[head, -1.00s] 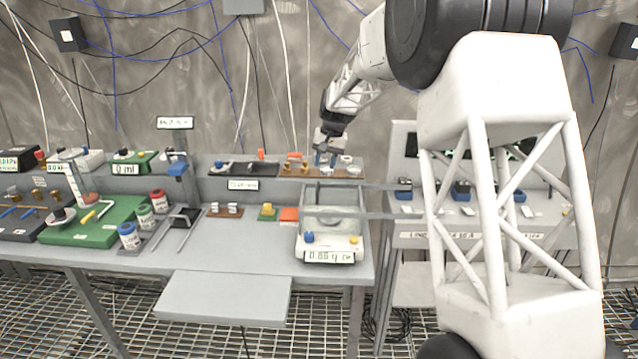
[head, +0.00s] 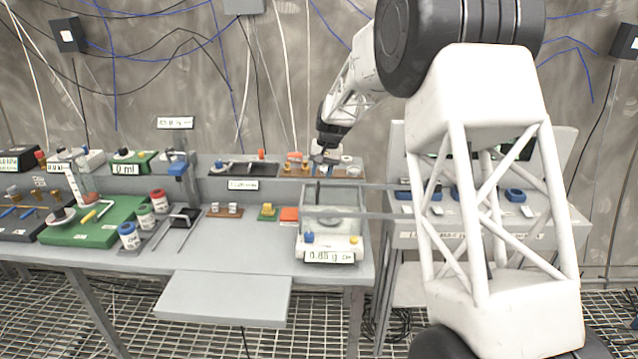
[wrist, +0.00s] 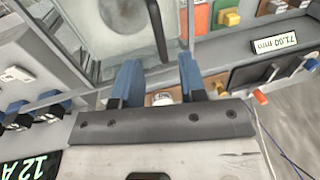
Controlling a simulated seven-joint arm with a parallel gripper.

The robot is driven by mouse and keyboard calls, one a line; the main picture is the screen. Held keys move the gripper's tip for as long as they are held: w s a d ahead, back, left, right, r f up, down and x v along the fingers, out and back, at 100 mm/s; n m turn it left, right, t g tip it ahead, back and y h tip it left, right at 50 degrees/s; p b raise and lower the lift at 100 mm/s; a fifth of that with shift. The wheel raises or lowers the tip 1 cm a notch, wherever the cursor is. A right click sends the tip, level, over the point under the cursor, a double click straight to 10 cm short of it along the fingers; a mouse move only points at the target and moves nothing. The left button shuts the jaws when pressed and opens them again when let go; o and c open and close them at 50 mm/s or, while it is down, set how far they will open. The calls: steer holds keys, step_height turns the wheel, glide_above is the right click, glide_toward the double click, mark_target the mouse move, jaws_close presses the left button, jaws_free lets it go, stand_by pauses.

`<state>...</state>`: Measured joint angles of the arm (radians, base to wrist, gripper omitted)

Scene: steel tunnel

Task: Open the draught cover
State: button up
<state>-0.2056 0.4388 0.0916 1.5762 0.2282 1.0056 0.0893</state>
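The draught cover (head: 347,198) is a clear glass box on the balance (head: 330,256) at the right end of the bench. Grey rails run from it to the right. In the wrist view, the cover's glass (wrist: 112,38) lies beyond the fingertips, with part of a round pan behind it. A dark upright bar (wrist: 157,28), seemingly the cover's handle, ends between the two blue fingers in the picture. My gripper (wrist: 159,62) is open, with a clear gap between its fingers. In the head view my gripper (head: 322,158) is at the cover's back top edge; contact cannot be told.
A raised shelf (head: 215,188) with small parts runs behind the balance, close to my gripper. An orange block (head: 289,214) and a yellow-topped green block (head: 267,211) stand left of the balance. A second bench (head: 470,232) is to the right.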

mark_target(318, 186)
steer(key=shift+a+f, duration=0.2)
steer(key=shift+f, duration=0.9)
steer(key=shift+a+f, duration=0.2)
steer(key=shift+f, duration=0.85)
jaws_close()
